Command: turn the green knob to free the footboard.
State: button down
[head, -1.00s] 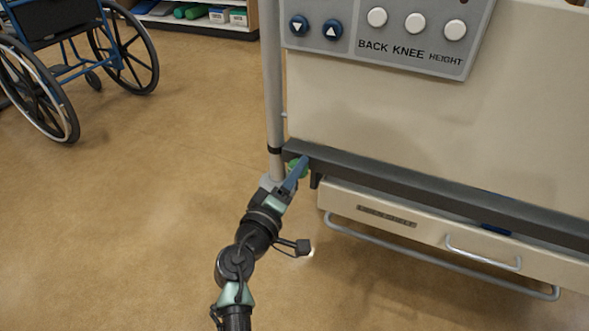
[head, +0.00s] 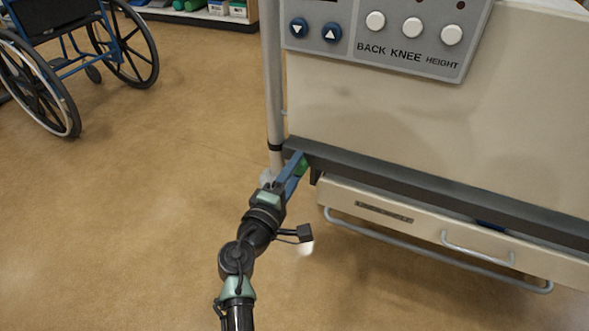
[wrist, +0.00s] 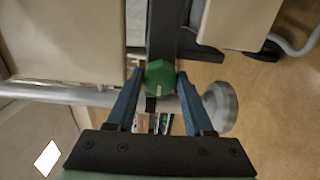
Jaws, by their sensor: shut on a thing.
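The green knob (wrist: 160,77) is a faceted disc with a pale mark on its lower part, at the end of the dark bed rail. The footboard (head: 420,120) is a cream panel standing upright above the dark rail (head: 430,188).
A grey control panel (head: 385,35) hangs on the footboard. A metal pole (head: 273,90) stands just left of the knob. A drawer unit with a bar handle (head: 440,268) is below the rail. A wheelchair (head: 75,60) stands far left, with open floor between.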

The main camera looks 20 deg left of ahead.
jog(key=shift+f, duration=0.1)
jog(key=shift+c, duration=1.5)
grip_release()
jog(key=shift+s, duration=0.15)
jog(key=s+p, duration=0.4)
jog(key=s, duration=0.8)
jog(key=shift+s+a, duration=0.25)
jog(key=shift+s, duration=0.15)
